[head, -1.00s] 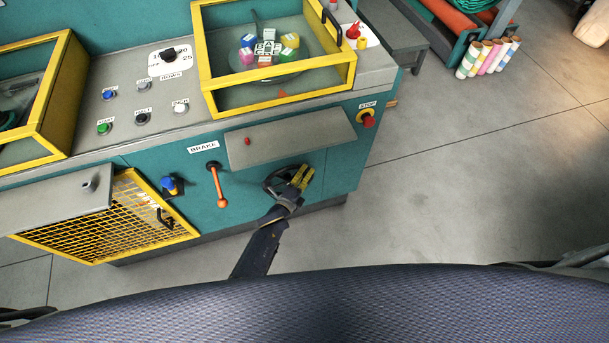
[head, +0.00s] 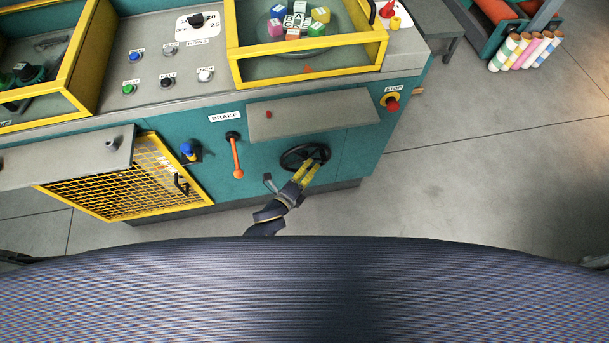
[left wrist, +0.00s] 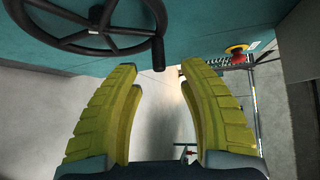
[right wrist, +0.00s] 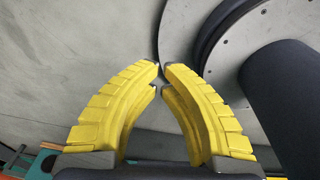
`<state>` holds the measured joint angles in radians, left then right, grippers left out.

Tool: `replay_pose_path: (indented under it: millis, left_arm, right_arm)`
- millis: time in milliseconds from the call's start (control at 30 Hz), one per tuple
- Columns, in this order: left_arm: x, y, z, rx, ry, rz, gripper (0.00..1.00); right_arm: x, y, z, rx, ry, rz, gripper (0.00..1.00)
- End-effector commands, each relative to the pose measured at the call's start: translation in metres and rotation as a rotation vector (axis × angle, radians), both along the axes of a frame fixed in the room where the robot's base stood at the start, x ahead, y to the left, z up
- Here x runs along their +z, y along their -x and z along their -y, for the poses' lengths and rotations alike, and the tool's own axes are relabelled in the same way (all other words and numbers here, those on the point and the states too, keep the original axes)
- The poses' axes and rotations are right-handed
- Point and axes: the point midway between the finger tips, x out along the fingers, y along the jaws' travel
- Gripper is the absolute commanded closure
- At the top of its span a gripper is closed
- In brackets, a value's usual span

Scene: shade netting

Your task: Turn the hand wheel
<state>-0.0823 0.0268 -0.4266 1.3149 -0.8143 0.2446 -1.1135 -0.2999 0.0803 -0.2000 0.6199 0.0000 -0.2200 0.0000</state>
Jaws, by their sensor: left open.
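The black hand wheel (head: 285,158) is on the teal machine front, under a grey shelf. In the left wrist view the wheel (left wrist: 98,16) fills the top left, with its spokes and hub visible. Its dark crank handle (left wrist: 158,53) points down, just beyond and between my fingertips. My left gripper (head: 309,166) has yellow fingers and overlaps the wheel's lower right in the head view. In its wrist view the left gripper (left wrist: 157,70) is open with nothing between the fingers. My right gripper (right wrist: 161,72) shows only in its wrist view, tips together and empty.
An orange brake lever (head: 236,158) hangs left of the wheel, and the grey shelf (head: 315,117) juts out above it. A red stop button (head: 392,106) is at the upper right. A yellow mesh guard (head: 130,180) stands at left. Open floor (head: 480,190) lies at right.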

Motion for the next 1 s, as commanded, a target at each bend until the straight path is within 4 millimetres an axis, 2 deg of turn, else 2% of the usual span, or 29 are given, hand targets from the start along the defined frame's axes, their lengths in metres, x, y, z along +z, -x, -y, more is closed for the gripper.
replay_pose_path:
  millis: [100, 300, 667, 700, 767, 867, 967, 1000]
  left_arm:
    - [0.003, 0.013, -0.008, 0.000, 0.001, 0.001, 0.59]
    - [0.006, 0.025, -0.016, 0.000, 0.001, 0.000, 0.59]
    - [0.007, 0.027, -0.018, 0.000, 0.002, 0.001, 0.59]
    - [0.007, 0.027, -0.018, 0.000, 0.001, 0.000, 0.59]
    - [0.006, 0.028, -0.017, -0.001, 0.002, -0.001, 0.59]
    - [-0.006, 0.041, -0.022, 0.007, -0.002, -0.025, 0.59]
    - [-0.046, 0.060, -0.042, 0.042, -0.013, -0.111, 0.59]
    - [-0.069, 0.071, -0.053, 0.067, -0.013, -0.165, 0.59]
  right_arm:
    - [0.000, 0.000, 0.000, 0.000, 0.000, 0.000, 1.00]
    - [0.000, 0.000, 0.000, 0.000, 0.000, 0.000, 1.00]
    - [0.000, 0.000, -0.001, 0.000, 0.000, 0.000, 1.00]
    - [0.000, 0.000, -0.001, 0.000, 0.000, 0.000, 0.95]
    - [0.000, -0.001, 0.000, 0.000, 0.000, 0.001, 1.00]
    - [0.001, -0.015, 0.004, 0.007, 0.004, 0.016, 1.00]
    - [0.007, -0.052, 0.002, 0.028, -0.003, 0.076, 1.00]
    - [0.012, -0.074, -0.001, 0.036, -0.013, 0.122, 1.00]
